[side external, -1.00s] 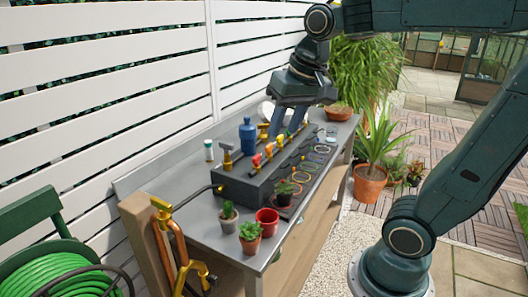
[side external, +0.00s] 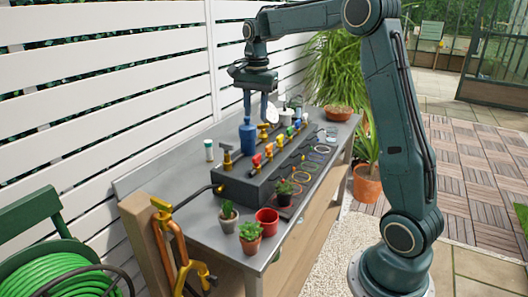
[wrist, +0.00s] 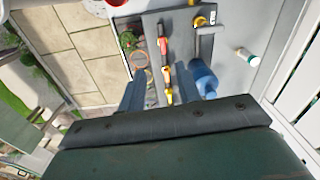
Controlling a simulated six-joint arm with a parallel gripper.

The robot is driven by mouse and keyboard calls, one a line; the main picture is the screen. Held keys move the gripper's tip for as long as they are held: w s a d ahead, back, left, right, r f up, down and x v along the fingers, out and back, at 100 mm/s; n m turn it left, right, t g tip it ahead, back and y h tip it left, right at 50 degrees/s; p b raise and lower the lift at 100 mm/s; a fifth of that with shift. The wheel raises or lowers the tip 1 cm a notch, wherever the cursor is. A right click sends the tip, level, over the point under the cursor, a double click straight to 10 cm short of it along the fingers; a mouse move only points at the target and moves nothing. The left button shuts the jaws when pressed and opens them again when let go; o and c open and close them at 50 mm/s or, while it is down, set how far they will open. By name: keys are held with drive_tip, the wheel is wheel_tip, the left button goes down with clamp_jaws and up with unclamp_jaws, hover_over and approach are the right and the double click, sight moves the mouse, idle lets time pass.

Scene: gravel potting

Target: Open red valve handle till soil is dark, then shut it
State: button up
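The red valve handle (side external: 257,160) sits on the dark grey valve block (side external: 236,184) on the bench, near its front end. It also shows in the wrist view (wrist: 163,45), top centre. A small potted plant (side external: 284,190) stands beside the block in front of the red valve; its leaves show in the wrist view (wrist: 128,40). Its soil colour cannot be made out. My gripper (side external: 256,116) points down above the block, by the blue bottle (side external: 248,136). In the wrist view my gripper's fingers (wrist: 160,78) stand apart with nothing held between them.
Yellow (side external: 268,150), orange and blue handles line the block behind the red one. The blue bottle stands close behind the block. A white bottle (side external: 209,150), a cactus pot (side external: 228,217), an empty red pot (side external: 267,221) and a succulent pot (side external: 250,237) stand on the bench.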

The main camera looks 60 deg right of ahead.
sight(257, 156)
drive_tip(key=shift+w+d+f+m, duration=0.25)
drive_tip(key=shift+d+f, duration=0.05)
drive_tip(key=shift+d, duration=0.15)
drive_tip(key=shift+w+d+f+m, duration=0.2)
drive_tip(key=shift+d+f+m, duration=0.1)
drive_tip(key=shift+d, duration=0.15)
drive_tip(key=shift+f, duration=0.1)
drive_tip(key=shift+f, duration=6.8)
clamp_jaws()
